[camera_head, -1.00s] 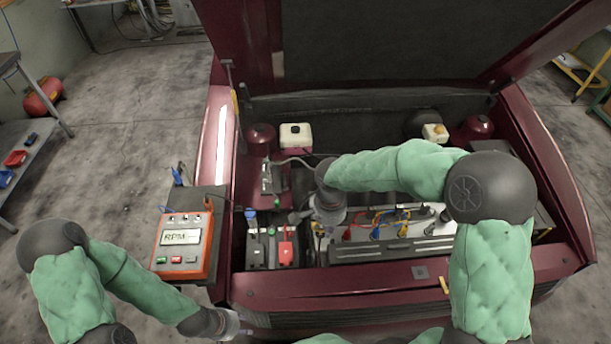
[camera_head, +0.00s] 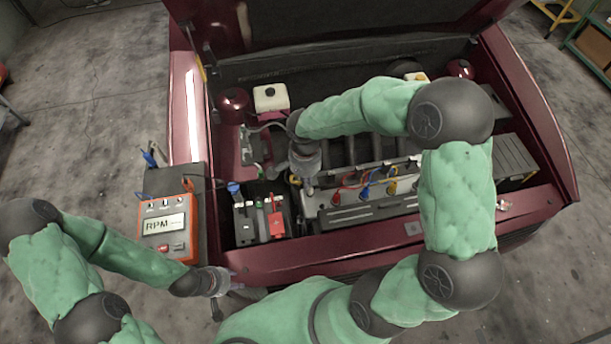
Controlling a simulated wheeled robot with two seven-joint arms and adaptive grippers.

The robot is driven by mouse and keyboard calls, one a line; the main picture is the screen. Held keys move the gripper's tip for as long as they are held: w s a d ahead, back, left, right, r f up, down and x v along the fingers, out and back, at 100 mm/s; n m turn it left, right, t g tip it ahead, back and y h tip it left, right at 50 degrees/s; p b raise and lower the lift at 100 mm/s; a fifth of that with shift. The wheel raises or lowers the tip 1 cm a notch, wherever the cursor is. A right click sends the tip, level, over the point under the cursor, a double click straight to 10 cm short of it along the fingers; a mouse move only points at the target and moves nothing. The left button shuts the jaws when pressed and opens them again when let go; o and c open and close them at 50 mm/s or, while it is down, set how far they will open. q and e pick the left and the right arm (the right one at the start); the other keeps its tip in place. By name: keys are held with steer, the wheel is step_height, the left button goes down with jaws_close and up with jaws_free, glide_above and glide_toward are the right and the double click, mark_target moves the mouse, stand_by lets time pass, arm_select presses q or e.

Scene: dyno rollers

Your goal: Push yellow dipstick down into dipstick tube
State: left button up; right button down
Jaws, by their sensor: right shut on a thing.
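My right gripper (camera_head: 310,188) reaches down into the engine bay, at the left end of the engine (camera_head: 345,212). My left gripper (camera_head: 232,284) is low at the front left edge of the car, apart from the engine.
The orange RPM meter (camera_head: 167,226) sits on a stand left of the car. A battery with a red terminal cover (camera_head: 277,220) is left of the engine. A white reservoir (camera_head: 271,97) stands behind. The raised hood (camera_head: 340,25) closes off the back; the front panel (camera_head: 350,240) bounds the bay.

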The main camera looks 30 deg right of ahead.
steer(key=shift+f, duration=0.4)
arm_select(q)
steer(key=shift+f, duration=0.2)
steer(key=shift+f+b, duration=0.4)
steer(key=shift+b, duration=0.1)
steer(key=shift+f, duration=0.1)
stand_by(0.5)
steer(key=shift+f+b, duration=1.8)
steer(key=shift+b, duration=0.1)
arm_select(e)
steer(key=shift+f, duration=2)
steer(key=shift+r, duration=0.15)
arm_select(q)
steer(key=shift+s+a+r+p, duration=0.15)
steer(key=shift+s+r+p, duration=0.5)
steer(key=shift+s, duration=0.3)
arm_select(e)
steer(key=r, duration=0.1)
steer(key=s+r, duration=0.1)
steer(key=r, duration=0.1)
steer(key=shift+s+r, duration=0.1)
steer(key=shift+s, duration=0.05)
